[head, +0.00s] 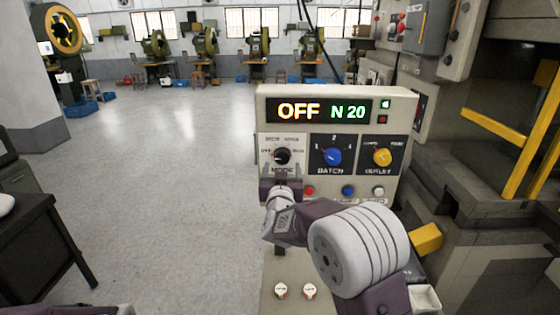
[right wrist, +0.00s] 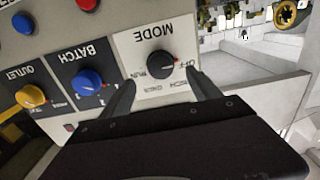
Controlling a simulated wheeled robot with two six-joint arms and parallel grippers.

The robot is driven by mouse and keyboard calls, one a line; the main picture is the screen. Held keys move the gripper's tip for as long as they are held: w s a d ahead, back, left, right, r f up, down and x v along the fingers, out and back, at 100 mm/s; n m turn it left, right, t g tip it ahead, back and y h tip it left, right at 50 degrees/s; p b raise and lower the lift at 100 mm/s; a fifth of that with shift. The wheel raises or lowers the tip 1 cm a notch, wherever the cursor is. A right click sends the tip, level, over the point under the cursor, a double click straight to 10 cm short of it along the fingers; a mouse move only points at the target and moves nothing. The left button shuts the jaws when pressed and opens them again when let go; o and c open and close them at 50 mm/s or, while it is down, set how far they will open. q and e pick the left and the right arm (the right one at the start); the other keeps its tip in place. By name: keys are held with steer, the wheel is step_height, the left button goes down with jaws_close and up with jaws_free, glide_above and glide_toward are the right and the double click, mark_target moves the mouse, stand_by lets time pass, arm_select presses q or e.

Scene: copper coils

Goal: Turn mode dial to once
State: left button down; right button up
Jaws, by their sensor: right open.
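The black mode dial (head: 282,155) sits on a white plate marked MODE, at the left of the control panel (head: 400,97). In the right wrist view the dial (right wrist: 161,65) shows upside down, its pale mark towards the OFF label. The display (head: 318,111) reads OFF N 20. My right gripper (head: 281,172) is just below the dial in the head view. In the right wrist view its fingers (right wrist: 162,88) are open, one on each side of the dial and apart from it. My left gripper is not in view; only part of my left arm shows at the bottom left.
The blue batch dial (head: 332,156) and yellow outlet dial (head: 382,157) are right of the mode dial. Red (head: 309,191), blue (head: 348,191) and white (head: 378,192) buttons sit below. A large machine stands at right. The floor at left is open.

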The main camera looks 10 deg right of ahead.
mark_target(282, 159)
steer(key=x, duration=0.2)
steer(key=p+x, duration=0.1)
steer(key=shift+w+a+r, duration=0.1)
steer(key=shift+w+a, duration=0.15)
steer(key=shift+w, duration=0.15)
steer(key=w, duration=0.1)
steer(key=w+d, duration=0.1)
steer(key=shift+w+d+f, duration=0.25)
steer(key=shift+d, duration=0.1)
steer(key=shift+s+a+r, duration=0.1)
steer(key=shift+a+r, duration=0.05)
steer(key=shift+a, duration=0.2)
steer(key=shift+c, duration=1.2)
steer(key=c, duration=1.1)
